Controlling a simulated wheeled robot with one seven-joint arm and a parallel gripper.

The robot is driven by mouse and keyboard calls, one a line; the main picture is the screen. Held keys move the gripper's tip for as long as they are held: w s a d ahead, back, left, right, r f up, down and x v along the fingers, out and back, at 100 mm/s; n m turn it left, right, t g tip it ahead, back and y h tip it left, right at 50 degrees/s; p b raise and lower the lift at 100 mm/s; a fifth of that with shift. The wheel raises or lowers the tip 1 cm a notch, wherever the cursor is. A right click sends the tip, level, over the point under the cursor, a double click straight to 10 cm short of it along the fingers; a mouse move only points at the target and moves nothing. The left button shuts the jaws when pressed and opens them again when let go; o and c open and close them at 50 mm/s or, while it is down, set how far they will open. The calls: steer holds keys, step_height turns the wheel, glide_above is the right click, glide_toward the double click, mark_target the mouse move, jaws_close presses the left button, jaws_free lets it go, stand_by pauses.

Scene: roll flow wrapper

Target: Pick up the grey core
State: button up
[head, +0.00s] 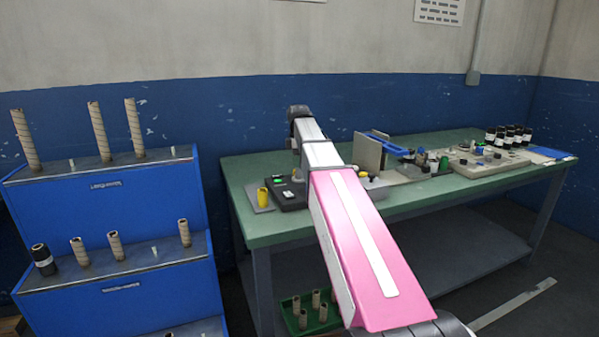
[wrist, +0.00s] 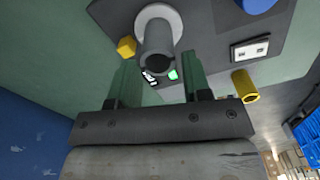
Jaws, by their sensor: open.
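The grey core (wrist: 158,45) is a short grey tube in the wrist view, its open dark end facing the camera. Its far end meets a white round disc (wrist: 174,17) on a dark device. My gripper (wrist: 161,66) is open, with one green finger to each side of the core's near end. I see no clear contact between fingers and core, and the exact depth between them is hard to tell. In the head view I cannot make out the core or the fingers; my pink and white arm covers part of that area.
The dark device (head: 290,194) sits on the green table (head: 262,232), with a yellow cylinder (head: 263,197) beside it. A yellow block (wrist: 126,46) lies close to the core. An upright grey plate (head: 367,153) stands to the right. A blue stepped rack (head: 110,210) with tubes is at left.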

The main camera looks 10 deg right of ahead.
mark_target(299, 171)
step_height(299, 171, down, 5)
steer(key=shift+d+r, duration=0.1)
steer(key=shift+d, duration=0.05)
steer(key=c, duration=0.6)
